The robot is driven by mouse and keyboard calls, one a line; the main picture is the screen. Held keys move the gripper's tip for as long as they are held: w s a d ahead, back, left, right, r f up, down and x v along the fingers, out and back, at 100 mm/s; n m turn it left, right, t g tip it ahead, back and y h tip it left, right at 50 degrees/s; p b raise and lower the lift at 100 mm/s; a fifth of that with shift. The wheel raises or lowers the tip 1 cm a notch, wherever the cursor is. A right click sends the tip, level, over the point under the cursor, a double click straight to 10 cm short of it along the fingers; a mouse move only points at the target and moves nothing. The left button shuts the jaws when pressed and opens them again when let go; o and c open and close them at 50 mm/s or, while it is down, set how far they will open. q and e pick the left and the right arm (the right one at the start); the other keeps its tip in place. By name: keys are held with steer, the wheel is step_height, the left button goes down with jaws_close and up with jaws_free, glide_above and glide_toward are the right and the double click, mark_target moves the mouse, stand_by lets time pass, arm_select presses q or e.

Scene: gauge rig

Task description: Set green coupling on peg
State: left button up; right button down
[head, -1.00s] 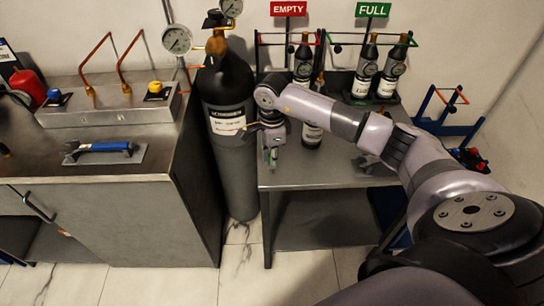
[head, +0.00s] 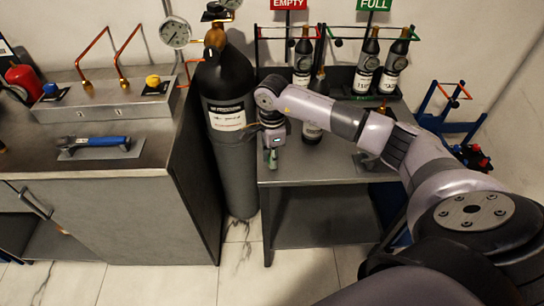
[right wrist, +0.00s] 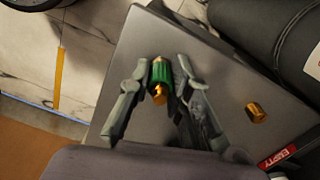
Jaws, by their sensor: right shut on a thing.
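The green coupling (right wrist: 161,72) is gripped between the fingertips of my right gripper (right wrist: 162,75) in the right wrist view. A brass-coloured part shows just below its green body. In the head view my right gripper (head: 272,160) hangs over the left front part of the grey table, with a small patch of green at its tips. A brass piece (right wrist: 256,112) stands or lies on the table, apart from the gripper; I cannot tell whether it is the peg. My left gripper is not in view.
A black gas cylinder (head: 228,125) stands just left of the table (head: 330,172). Dark bottles (head: 368,65) stand at the table's back, under EMPTY and FULL signs. A blue-handled tool (head: 98,142) lies on the left counter. The table's front edge is clear.

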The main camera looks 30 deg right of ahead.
steer(key=shift+f, duration=0.2)
stand_by(0.3)
stand_by(0.4)
steer(key=c, duration=1.6)
jaws_free()
steer(key=shift+c, duration=0.2)
steer(key=shift+o, duration=0.2)
steer(key=o, duration=0.5)
step_height(320, 180, up, 12)
steer(key=shift+r, duration=0.1)
